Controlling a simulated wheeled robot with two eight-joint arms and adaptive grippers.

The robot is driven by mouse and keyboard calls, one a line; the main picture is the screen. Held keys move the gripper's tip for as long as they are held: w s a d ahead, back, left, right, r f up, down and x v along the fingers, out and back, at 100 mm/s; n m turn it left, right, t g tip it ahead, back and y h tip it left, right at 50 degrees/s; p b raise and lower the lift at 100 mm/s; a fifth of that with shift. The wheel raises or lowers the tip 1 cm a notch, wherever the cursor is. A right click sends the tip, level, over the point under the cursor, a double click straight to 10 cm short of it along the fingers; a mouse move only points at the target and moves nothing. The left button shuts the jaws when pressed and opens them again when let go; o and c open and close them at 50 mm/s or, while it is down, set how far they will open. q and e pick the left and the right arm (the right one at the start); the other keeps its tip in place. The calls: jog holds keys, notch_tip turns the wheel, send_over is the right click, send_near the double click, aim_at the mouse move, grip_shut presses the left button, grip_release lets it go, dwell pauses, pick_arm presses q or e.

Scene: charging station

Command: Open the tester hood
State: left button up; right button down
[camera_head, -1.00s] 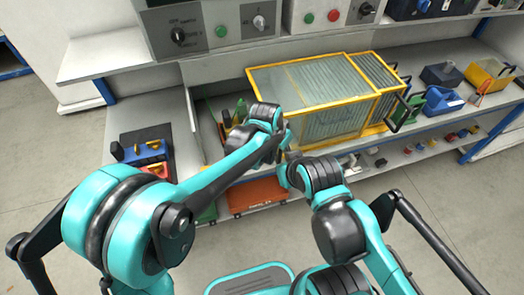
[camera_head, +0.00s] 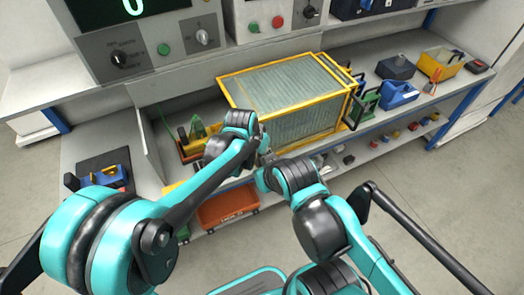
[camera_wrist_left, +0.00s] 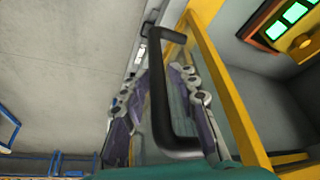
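The tester hood (camera_head: 285,82) is a ribbed clear cover in a yellow frame, on the bench in the head view. Bench space with small green and yellow parts (camera_head: 197,130) shows uncovered at its left end. In the left wrist view, a black U-shaped handle (camera_wrist_left: 158,95) stands beside the hood's yellow frame. My left gripper (camera_wrist_left: 165,75) has its fingers apart, one on each side of the handle bar; contact is unclear. My right gripper (camera_head: 264,165) is at the hood's front, low and close to the left one; its fingers are too small and hidden to tell.
A control panel (camera_head: 140,62) with knobs and buttons overhangs the bench behind. A dark box (camera_head: 396,68), a blue tool (camera_head: 399,95) and a yellow bin (camera_head: 440,64) stand right of the hood. An orange box (camera_head: 228,205) sits on the lower shelf. Open floor lies in front.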

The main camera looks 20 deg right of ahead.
pick_arm(q)
jog(key=v, duration=1.2)
jog(key=shift+a+f, duration=0.1)
